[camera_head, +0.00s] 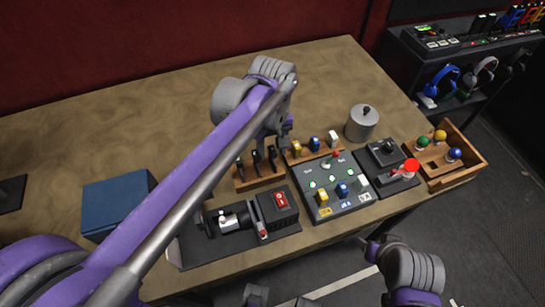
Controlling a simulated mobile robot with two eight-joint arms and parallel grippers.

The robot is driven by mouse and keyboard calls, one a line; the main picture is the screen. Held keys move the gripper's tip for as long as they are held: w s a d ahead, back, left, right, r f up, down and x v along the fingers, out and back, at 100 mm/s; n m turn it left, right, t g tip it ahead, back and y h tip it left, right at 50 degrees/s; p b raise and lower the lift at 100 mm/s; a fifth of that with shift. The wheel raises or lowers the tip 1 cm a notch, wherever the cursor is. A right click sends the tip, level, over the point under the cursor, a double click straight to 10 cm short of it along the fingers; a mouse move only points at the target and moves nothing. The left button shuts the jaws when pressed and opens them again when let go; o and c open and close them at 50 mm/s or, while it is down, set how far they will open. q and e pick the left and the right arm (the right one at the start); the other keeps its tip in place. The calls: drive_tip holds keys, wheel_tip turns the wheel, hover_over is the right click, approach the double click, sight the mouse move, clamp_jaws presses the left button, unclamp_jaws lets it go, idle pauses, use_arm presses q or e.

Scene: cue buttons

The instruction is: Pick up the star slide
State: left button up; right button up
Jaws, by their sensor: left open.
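Several thin dark upright pieces, which look like slides, stand in a wooden rack (262,183) at the middle of the table. Their markings are too small to read, so I cannot tell which is the star slide. My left gripper (281,141) is open and points down just behind and above the right end of this rack. It appears to hold nothing, and my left arm crosses the picture in front of the table. My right gripper (367,241) is low, beyond the table's front edge, and its jaws are unclear.
A black device with a red switch (281,200) lies in front of the rack. A button panel (331,206), lever box (384,152) and grey lidded pot (362,123) stand to the right. A blue box (118,202) is left. A wooden tray (463,172) holds coloured balls.

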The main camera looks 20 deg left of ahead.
use_arm(q)
clamp_jaws()
idle(0.3)
wheel_tip(320, 180, up, 10)
drive_tip(key=shift+r+p, duration=0.1)
drive_tip(key=shift+p, duration=0.25)
use_arm(e)
drive_tip(key=shift+w+r, duration=0.1)
drive_tip(key=shift+r, duration=0.35)
